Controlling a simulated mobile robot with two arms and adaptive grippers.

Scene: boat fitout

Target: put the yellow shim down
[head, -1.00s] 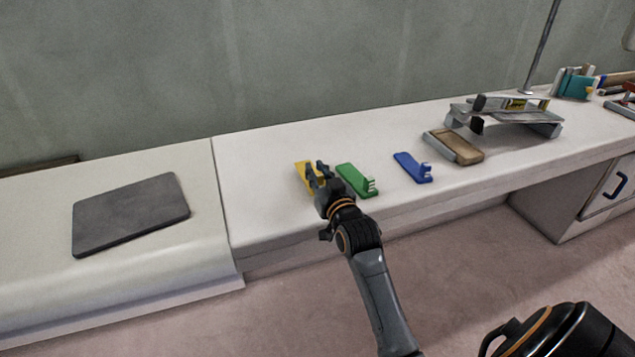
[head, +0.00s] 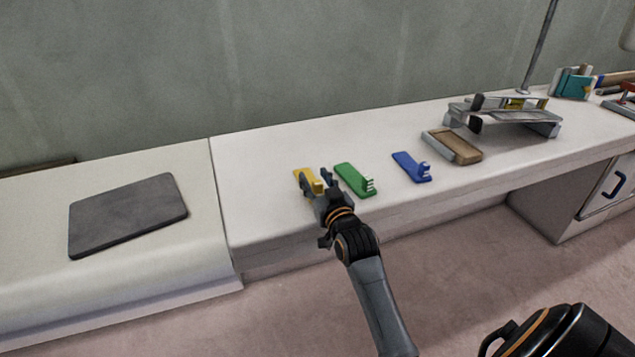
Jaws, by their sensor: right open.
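The yellow shim (head: 307,178) lies on the white bench, left of the green shim. My right gripper (head: 319,181) is open at the shim's near end, with its fingers spread to either side of it. Part of the yellow shim is hidden behind the fingers. I cannot tell whether a finger touches it. My left gripper is not in the head view.
A green shim (head: 352,179) lies close to the right of my gripper, and a blue shim (head: 410,167) is further right. A brown block (head: 455,147) and a metal stand (head: 505,117) are beyond. A grey mat (head: 127,215) lies left; the bench between is clear.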

